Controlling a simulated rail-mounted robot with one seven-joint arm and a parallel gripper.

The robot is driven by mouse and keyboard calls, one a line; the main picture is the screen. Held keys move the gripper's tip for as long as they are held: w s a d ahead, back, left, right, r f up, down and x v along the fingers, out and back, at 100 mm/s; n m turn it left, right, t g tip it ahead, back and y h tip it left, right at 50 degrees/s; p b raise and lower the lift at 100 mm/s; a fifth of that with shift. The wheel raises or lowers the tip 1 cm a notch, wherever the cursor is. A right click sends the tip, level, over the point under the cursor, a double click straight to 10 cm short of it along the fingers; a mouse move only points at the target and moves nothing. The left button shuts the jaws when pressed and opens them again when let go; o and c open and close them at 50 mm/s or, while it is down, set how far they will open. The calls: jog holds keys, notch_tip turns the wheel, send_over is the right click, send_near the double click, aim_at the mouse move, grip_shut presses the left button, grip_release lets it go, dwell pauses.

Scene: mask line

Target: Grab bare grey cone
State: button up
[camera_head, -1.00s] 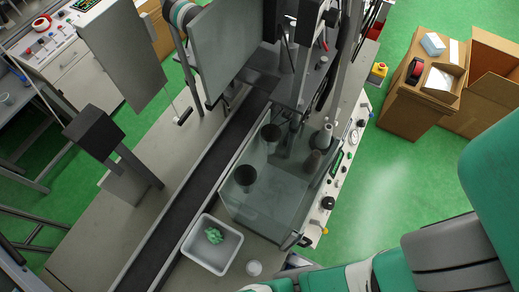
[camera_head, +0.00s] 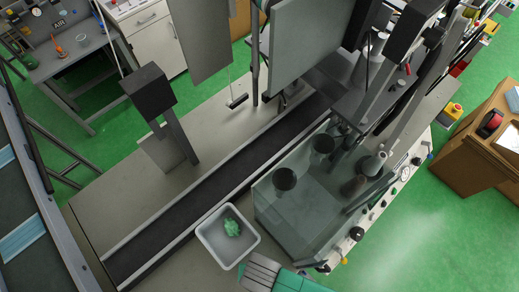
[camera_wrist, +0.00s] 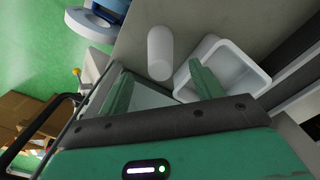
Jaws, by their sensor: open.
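A light grey cone (camera_head: 373,164) stands at the right side of the clear-walled box (camera_head: 300,225) in the head view. Two dark, open-topped cups or cones, a nearer one (camera_head: 284,179) and a farther one (camera_head: 322,145), stand inside the box. A brownish-dark shape (camera_head: 353,187) is beside the light cone. I cannot tell for sure which of these is the bare grey cone. In the wrist view my gripper (camera_wrist: 160,88) is open and its green fingers are apart with nothing between them. No cone shows clearly there.
A pale cylinder (camera_wrist: 160,52) stands beyond my fingers. A dark conveyor (camera_head: 190,213) runs behind. Posts and a hanging panel (camera_head: 310,40) crowd the back.

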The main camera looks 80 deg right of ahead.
notch_tip(320, 180, down, 6)
jog(key=shift+f, duration=0.25)
jog(key=c, duration=1.3)
jog(key=shift+r, duration=0.1)
jog(key=r, duration=0.3)
jog(key=shift+s+r, duration=0.15)
jog(key=shift+s, duration=0.2)
jog(key=shift+s+a+r+b, duration=0.3)
jog(key=shift+s+a, duration=0.4)
jog(key=shift+s, duration=1.7)
jog(key=shift+s+a+r+b, duration=0.3)
jog(key=shift+s+a, duration=0.45)
jog(key=shift+s, duration=1.7)
jog(key=shift+s+a+r+b, duration=0.3)
jog(key=shift+s+a, duration=0.4)
jog(key=shift+s, duration=1.7)
